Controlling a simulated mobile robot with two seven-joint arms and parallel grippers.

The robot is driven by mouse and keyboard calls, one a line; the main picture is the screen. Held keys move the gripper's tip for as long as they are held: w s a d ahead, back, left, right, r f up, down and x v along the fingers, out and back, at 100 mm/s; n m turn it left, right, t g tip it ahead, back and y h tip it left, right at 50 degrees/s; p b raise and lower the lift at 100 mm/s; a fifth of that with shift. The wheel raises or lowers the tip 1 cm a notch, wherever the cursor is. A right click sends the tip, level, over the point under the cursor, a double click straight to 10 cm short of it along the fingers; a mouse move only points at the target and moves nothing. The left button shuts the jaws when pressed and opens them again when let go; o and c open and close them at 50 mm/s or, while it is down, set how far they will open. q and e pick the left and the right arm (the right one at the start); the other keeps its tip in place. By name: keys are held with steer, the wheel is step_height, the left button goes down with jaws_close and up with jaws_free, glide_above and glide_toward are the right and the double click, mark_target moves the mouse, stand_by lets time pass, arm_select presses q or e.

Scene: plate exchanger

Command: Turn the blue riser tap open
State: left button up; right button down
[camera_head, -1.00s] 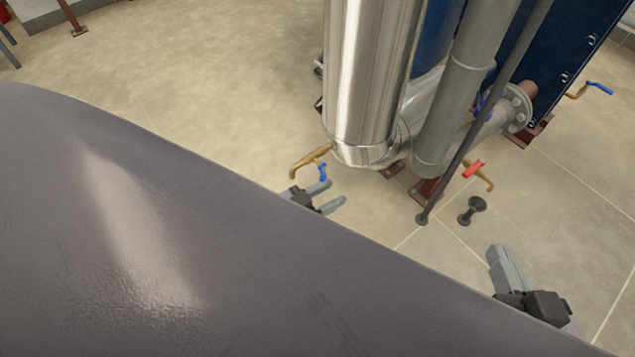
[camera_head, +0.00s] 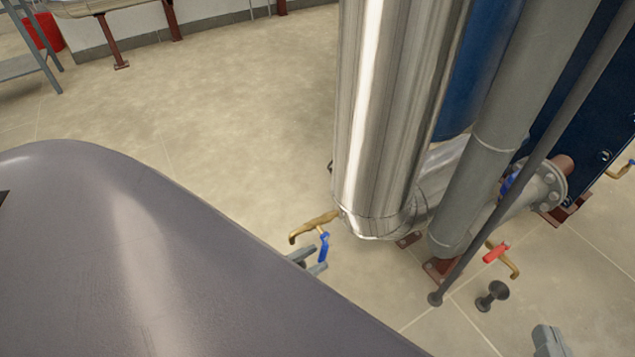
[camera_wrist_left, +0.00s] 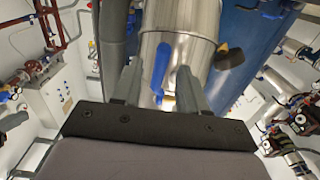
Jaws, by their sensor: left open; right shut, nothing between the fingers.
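The blue riser tap is a brass spout with a blue lever handle (camera_head: 323,247), low beside the shiny metal-clad riser pipe (camera_head: 380,120). The handle hangs downward from the brass body (camera_head: 313,224). My left gripper (camera_head: 314,263) is open at the handle's lower end, partly hidden behind my grey body. In the left wrist view the blue handle (camera_wrist_left: 161,62) shows upright between the two open fingers (camera_wrist_left: 160,84); I cannot tell whether it touches either one. My right gripper (camera_head: 548,340) shows only its fingers at the bottom edge, shut and empty.
A tap with a red handle (camera_head: 496,252) and a thin dark pole (camera_head: 530,165) stand right of the riser. A small dark floor fitting (camera_head: 492,295) is near the pole's foot. The floor (camera_head: 240,130) left of the riser is clear.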

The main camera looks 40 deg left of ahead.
arm_select(q)
steer(key=shift+x, duration=0.85)
arm_select(e)
steer(key=shift+d+r, duration=0.1)
arm_select(q)
jaws_close()
steer(key=shift+s+r+p, duration=0.1)
steer(key=shift+p, duration=0.2)
arm_select(e)
steer(key=shift+w+f, duration=0.15)
steer(key=shift+f, duration=0.05)
